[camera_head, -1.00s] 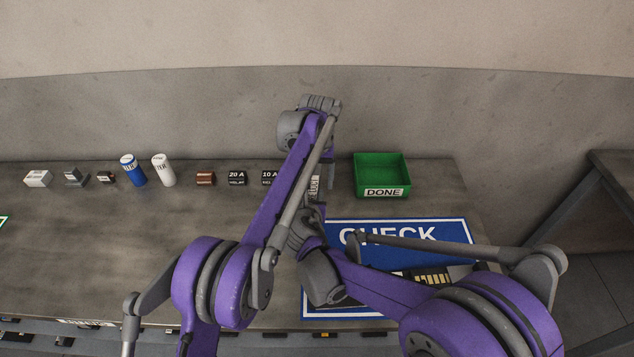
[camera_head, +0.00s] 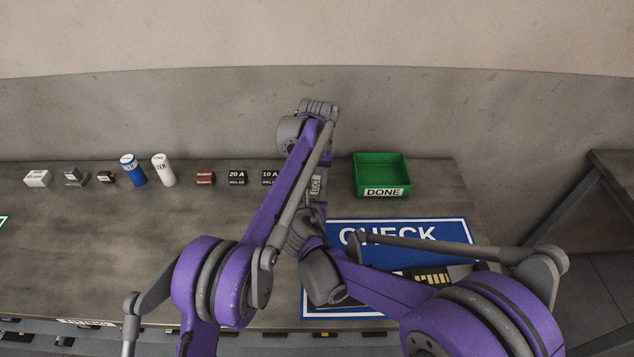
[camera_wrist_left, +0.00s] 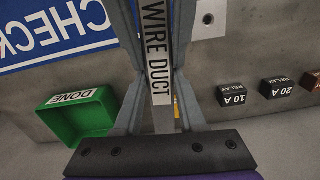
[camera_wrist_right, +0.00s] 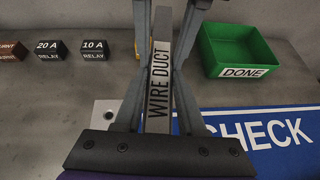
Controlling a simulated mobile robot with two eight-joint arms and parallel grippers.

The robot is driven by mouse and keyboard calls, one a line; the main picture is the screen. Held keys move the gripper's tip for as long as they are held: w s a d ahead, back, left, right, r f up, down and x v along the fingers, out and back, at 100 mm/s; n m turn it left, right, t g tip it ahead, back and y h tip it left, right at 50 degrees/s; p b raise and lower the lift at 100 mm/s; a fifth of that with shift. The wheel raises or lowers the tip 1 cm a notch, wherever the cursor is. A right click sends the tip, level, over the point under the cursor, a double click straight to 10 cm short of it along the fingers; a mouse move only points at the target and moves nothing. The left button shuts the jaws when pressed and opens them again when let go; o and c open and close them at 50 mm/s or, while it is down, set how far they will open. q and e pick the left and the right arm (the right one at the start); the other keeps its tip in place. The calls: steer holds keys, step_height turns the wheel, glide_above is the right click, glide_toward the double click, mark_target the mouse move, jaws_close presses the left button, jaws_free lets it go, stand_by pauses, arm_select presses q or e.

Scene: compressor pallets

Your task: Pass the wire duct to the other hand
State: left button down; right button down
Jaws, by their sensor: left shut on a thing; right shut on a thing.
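The wire duct is a long grey bar with a white label reading WIRE DUCT. It stands between the jaws in the left wrist view (camera_wrist_left: 160,60) and in the right wrist view (camera_wrist_right: 160,75). My left gripper (camera_wrist_left: 155,75) is shut on it. My right gripper (camera_wrist_right: 163,70) is shut on it too, so both hold it at once. In the head view the duct is mostly hidden behind my arms, with a bit of its label (camera_head: 316,186) showing. It is held above the table.
A green DONE box (camera_head: 382,176) stands at the back right. A blue CHECK mat (camera_head: 440,236) lies before it. Black relays (camera_head: 237,178), a brown block (camera_head: 205,178), a white cylinder (camera_head: 163,170) and a blue cylinder (camera_head: 133,170) line the table's back. The table's left middle is clear.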

steer(key=c, duration=0.6)
jaws_free()
steer(key=shift+a, duration=0.4)
steer(key=shift+o, duration=0.9)
steer(key=shift+d, duration=0.1)
steer(key=shift+d, duration=0.1)
